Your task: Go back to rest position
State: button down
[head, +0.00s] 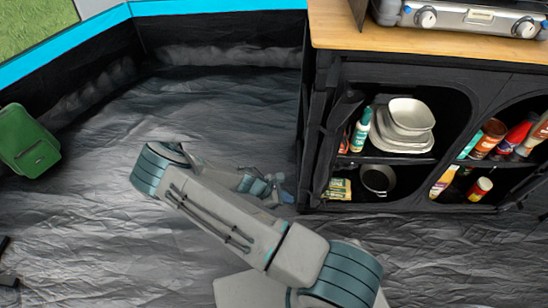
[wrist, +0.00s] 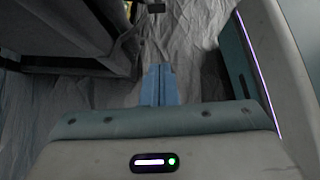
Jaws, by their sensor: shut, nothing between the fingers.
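My gripper (wrist: 159,86) shows in the wrist view as two blue fingers side by side, shut with nothing between them. In the head view my arm is folded low over the dark floor, left of the black cabinet. My gripper is partly hidden behind the arm there, and only small blue-grey parts show near the cabinet's lower left corner. I cannot tell from the head view whether it touches the cabinet.
A black cabinet (head: 312,150) with a wooden top (head: 400,48) stands at the right. Its shelves hold stacked white dishes (head: 402,125) and several bottles. A stove (head: 470,18) sits on top. A green bag (head: 27,141) is at the left. The crinkled floor (head: 225,105) between is clear.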

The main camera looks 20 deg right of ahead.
jog(key=s+a+r+m+y+p, duration=0.1)
jog(key=a+r+m+y+p, duration=0.3)
jog(key=r, duration=0.9)
jog(key=a+r+m+y+p, duration=0.1)
jog(key=r+m+p, duration=0.35)
jog(key=r, duration=0.85)
jog(key=s+a+r+m+y+p, duration=0.15)
jog(key=r+p, duration=0.45)
jog(key=r, duration=0.7)
jog(key=s+r+m+t+y+p, duration=0.1)
jog(key=s+r+p, duration=0.5)
jog(key=r, duration=1)
jog(key=s+d+r+m+t+y+p, duration=0.1)
jog(key=s+r+m+t+p, duration=0.2)
jog(key=r, duration=1.2)
jog(key=s+m+p, duration=0.2)
jog(key=s+p, duration=0.1)
jog(key=shift+s+d+r, duration=0.2)
jog(key=shift+s+r, duration=0.05)
jog(key=shift+r, duration=0.1)
